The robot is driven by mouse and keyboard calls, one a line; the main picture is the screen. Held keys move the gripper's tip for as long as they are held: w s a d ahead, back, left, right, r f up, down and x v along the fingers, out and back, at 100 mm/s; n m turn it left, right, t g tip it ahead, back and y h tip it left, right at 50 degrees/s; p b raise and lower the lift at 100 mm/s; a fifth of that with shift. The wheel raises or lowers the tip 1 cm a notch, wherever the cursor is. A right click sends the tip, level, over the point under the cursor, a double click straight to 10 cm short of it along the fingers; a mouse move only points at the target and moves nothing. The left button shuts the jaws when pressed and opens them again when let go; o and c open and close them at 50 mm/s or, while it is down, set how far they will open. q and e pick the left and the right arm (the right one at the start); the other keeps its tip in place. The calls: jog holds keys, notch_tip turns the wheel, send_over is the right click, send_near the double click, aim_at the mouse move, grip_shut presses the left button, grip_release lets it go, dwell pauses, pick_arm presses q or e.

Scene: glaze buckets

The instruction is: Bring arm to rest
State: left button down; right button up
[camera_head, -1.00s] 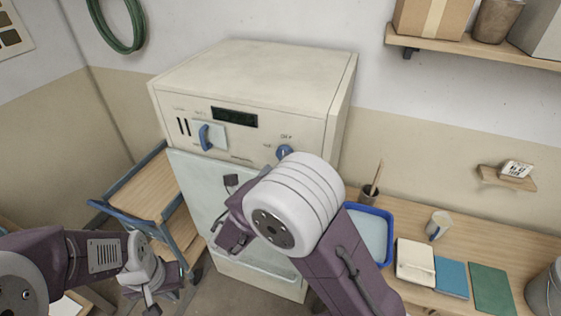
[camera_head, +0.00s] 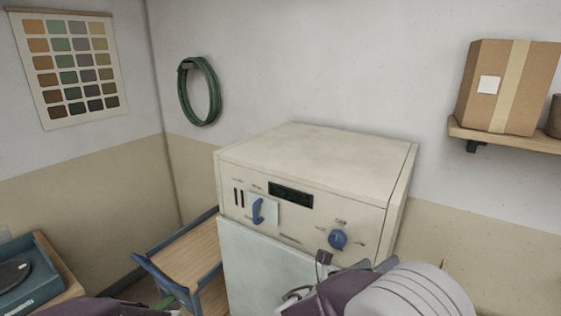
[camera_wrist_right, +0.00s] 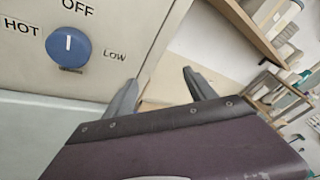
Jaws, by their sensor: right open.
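My right arm, purple with a white rounded joint, comes in at the bottom right of the head view. Its gripper (camera_head: 308,282) is in front of the cream machine (camera_head: 310,155), below the blue knob (camera_head: 338,239). In the right wrist view, the two grey fingers of this gripper (camera_wrist_right: 160,90) are apart with nothing between them. The knob (camera_wrist_right: 68,48) is to their left, its white mark pointing up at OFF. Part of my left arm shows as a purple edge at the bottom left of the head view; its gripper is not visible.
A blue-framed wooden cart (camera_head: 190,255) stands left of the machine. A shelf (camera_head: 510,137) with a cardboard box (camera_head: 507,88) is at the right. A green hose (camera_head: 201,92) hangs on the wall.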

jog(key=s+d+f+m+g+y+b, duration=0.1)
jog(key=s+d+f+m+g+y, duration=0.1)
jog(key=s+d+f+m+g, duration=0.55)
jog(key=s+d+f+m+g+y+b, duration=0.15)
jog(key=s+f+m+g, duration=0.25)
jog(key=s+f+m, duration=0.45)
jog(key=s+a+f+m+y, duration=0.3)
jog(key=s+m+y, duration=0.1)
jog(key=y, duration=0.1)
pick_arm(q)
jog(key=f, duration=0.3)
jog(key=shift+d+f, duration=0.1)
jog(key=shift+d, duration=0.15)
pick_arm(e)
jog(key=w+a+f+m+t+y, duration=0.1)
jog(key=w+a+m+y, duration=0.1)
jog(key=a+m, duration=0.3)
jog(key=w+a+f+m+t+y, duration=0.1)
jog(key=w+a+m+t+y, duration=0.1)
jog(key=a+m, duration=0.4)
jog(key=m+y, duration=0.1)
jog(key=m, duration=0.1)
jog(key=shift+w+f+m, duration=0.2)
jog(key=shift+f+m, duration=0.2)
